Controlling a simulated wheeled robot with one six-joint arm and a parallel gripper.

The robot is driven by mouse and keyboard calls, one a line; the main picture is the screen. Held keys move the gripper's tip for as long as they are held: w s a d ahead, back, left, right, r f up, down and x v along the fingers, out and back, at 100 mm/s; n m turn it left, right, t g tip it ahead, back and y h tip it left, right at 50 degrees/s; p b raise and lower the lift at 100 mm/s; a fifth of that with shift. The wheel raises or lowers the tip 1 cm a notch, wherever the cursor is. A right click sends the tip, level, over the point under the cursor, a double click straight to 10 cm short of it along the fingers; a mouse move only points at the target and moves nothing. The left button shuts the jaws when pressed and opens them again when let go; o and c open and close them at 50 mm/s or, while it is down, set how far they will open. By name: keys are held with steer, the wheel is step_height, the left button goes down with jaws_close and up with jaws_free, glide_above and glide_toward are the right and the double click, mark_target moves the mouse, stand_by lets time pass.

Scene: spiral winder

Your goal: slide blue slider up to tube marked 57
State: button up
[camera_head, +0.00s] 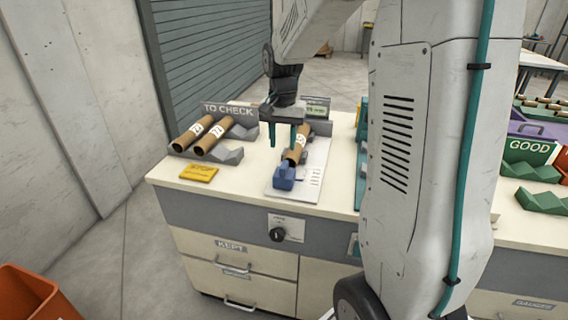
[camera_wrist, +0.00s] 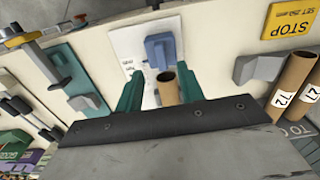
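The blue slider (camera_head: 284,177) sits at the front end of a white measuring plate (camera_head: 315,168) on the bench; it also shows in the wrist view (camera_wrist: 160,50). A brown cardboard tube (camera_head: 293,156) lies on the plate just behind the slider, its open end (camera_wrist: 167,87) facing it. They are very close; I cannot tell whether they touch. The tube's white label is too small to read. My gripper (camera_head: 284,138) is open, with teal fingers pointing down over the tube's area. In the wrist view the tube shows between the fingers (camera_wrist: 158,92), not clearly gripped.
Two labelled tubes (camera_head: 208,138) rest in a grey rack by the TO CHECK sign (camera_head: 228,110). A yellow STOP plate (camera_head: 199,174) lies in front. The GOOD bin (camera_head: 528,150) and green racks are right. My arm hides the bench middle.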

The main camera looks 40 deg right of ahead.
mark_target(284, 163)
steer(key=shift+w+d+f, duration=0.3)
steer(key=shift+d+f, duration=0.15)
steer(key=shift+d, duration=0.05)
steer(key=shift+w+d+f, duration=0.1)
steer(key=shift+f, duration=0.25)
step_height(284, 163, down, 7)
steer(key=shift+f, duration=0.1)
jaws_close()
